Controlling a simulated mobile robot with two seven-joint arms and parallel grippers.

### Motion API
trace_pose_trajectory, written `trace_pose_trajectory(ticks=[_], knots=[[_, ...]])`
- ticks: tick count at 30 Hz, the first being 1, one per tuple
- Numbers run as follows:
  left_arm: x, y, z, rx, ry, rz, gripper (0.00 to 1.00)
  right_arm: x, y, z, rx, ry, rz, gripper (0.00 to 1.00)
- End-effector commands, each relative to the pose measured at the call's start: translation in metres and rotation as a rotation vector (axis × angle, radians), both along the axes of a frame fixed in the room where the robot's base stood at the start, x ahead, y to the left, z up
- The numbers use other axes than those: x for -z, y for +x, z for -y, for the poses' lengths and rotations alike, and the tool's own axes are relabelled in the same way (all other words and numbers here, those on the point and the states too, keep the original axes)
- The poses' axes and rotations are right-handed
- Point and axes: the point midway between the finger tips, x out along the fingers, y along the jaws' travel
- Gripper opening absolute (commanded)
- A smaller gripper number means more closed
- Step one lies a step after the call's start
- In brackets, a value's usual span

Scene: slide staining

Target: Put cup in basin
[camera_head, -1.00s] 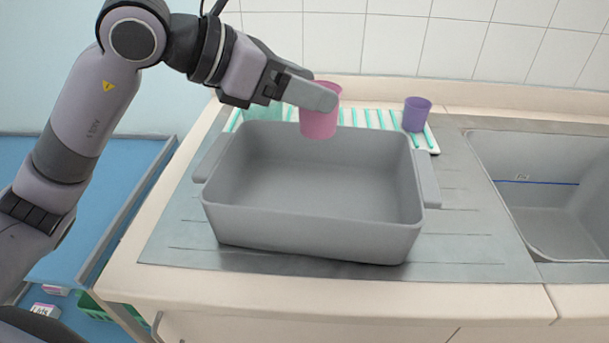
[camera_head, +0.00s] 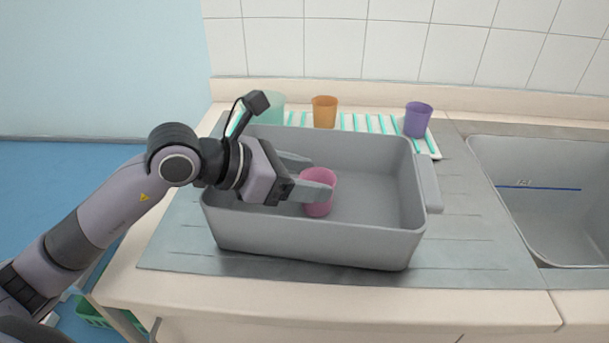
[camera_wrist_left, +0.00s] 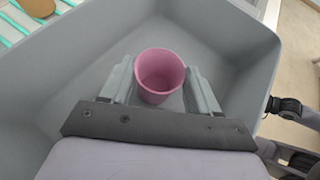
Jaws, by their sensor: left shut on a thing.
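A pink cup (camera_head: 320,192) is upright inside the grey basin (camera_head: 312,246), left of the basin's middle. My left gripper (camera_head: 322,178) reaches in over the basin's left side and is shut on the cup. In the left wrist view the cup (camera_wrist_left: 159,76) sits between the two fingers, and the basin (camera_wrist_left: 248,40) surrounds it. I cannot tell whether the cup touches the basin floor. My right gripper is not in view.
An orange cup (camera_head: 324,112), a purple cup (camera_head: 418,119) and a green cup (camera_head: 270,108) stand on a striped rack (camera_head: 360,122) behind the basin. A sink (camera_head: 550,205) is at the right. The basin's right half is empty.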

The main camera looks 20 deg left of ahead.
Motion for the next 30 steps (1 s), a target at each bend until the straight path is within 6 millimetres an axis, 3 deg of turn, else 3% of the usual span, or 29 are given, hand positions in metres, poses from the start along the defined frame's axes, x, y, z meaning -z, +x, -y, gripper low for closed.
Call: trace_pose_trajectory(ticks=[9, 10, 12, 25, 30], knots=[[0.004, 0.000, 0.000, 0.000, 0.001, 0.001, 0.33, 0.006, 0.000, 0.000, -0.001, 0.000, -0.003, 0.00], [0.004, 0.000, 0.000, 0.000, 0.001, 0.001, 0.64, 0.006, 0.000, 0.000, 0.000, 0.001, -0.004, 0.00], [0.003, 0.000, 0.000, 0.000, 0.001, 0.001, 0.86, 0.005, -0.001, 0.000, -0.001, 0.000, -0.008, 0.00], [-0.004, 0.000, 0.000, 0.000, 0.001, 0.001, 0.86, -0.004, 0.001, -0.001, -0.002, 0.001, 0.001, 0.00], [-0.012, -0.015, -0.020, -0.001, 0.005, 0.004, 0.86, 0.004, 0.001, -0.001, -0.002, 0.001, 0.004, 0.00]])
